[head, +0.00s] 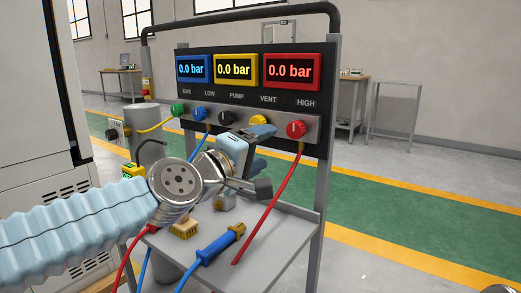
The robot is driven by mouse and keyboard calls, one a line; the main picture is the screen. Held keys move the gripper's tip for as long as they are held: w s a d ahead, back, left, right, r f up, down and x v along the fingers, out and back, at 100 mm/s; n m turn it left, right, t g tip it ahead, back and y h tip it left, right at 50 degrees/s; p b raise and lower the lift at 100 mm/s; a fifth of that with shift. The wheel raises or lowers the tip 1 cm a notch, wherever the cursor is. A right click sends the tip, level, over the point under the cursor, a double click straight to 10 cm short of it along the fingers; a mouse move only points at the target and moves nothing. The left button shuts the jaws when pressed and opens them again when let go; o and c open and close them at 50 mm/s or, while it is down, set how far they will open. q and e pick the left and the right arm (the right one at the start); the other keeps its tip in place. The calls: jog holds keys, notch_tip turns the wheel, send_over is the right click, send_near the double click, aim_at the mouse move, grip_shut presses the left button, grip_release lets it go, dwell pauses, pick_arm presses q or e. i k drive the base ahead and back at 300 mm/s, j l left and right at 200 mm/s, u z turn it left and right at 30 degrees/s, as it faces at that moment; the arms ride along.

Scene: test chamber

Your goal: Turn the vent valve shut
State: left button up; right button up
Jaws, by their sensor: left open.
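The vent valve is the yellow knob (259,120) under the VENT label on the black panel (245,98) in the head view. Its lower part is hidden behind my left gripper's upper finger, and its turn position cannot be told. My left gripper (262,160) is open, with nothing seen between its fingers. It is just below and in front of the knob; whether it touches the knob cannot be told. The red HIGH knob (296,130) is to the right, and the black PUMP knob (227,118) is to the left. My right gripper is not in view.
Blue, yellow and red displays (290,71) read 0.0 bar. A red hose (270,210) hangs from the HIGH knob. A blue tool with brass ends (218,246) lies on the grey shelf (275,245). Frame posts (326,150) bound the panel. Open floor is to the right.

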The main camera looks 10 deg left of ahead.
aim_at(257, 119)
jog(key=k+j, duration=0.3)
jog(key=k, duration=0.15)
jog(key=k+j, duration=0.25)
jog(key=k, duration=0.2)
